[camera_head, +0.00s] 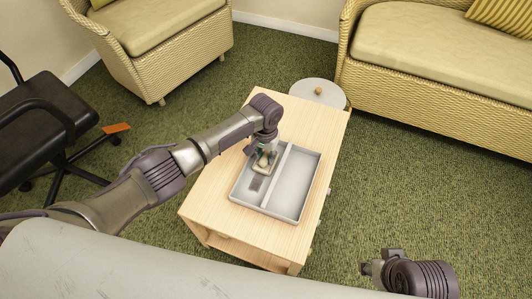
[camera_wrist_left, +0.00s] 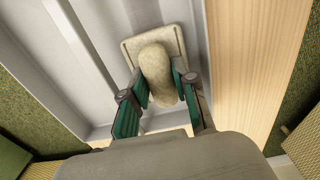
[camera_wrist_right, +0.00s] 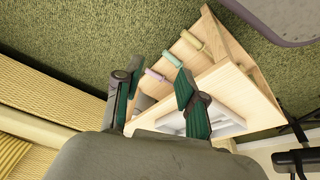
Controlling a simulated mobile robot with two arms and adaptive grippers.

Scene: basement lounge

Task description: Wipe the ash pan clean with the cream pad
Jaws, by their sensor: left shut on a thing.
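The ash pan (camera_head: 298,186) is a light grey tray with a lengthwise divider, lying on the wooden table. A dark patch (camera_head: 257,184) shows on the floor of its left compartment. The cream pad (camera_wrist_left: 133,48) has a flat square base and a rounded upright grip. My left gripper (camera_head: 263,153) is shut on that grip, with a green-lined finger on each side of it. The pad is in or just over the far part of the left compartment; contact with the floor cannot be told. My right gripper (camera_wrist_right: 155,88) is open and empty, off the table's right side.
The wooden table (camera_head: 215,205) has small coloured knobs (camera_wrist_right: 155,75) on its side. A round white-topped object (camera_head: 318,92) stands behind it. Wicker seats (camera_head: 165,40) stand at the back, a black chair (camera_head: 40,115) at left. Green carpet is clear at right.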

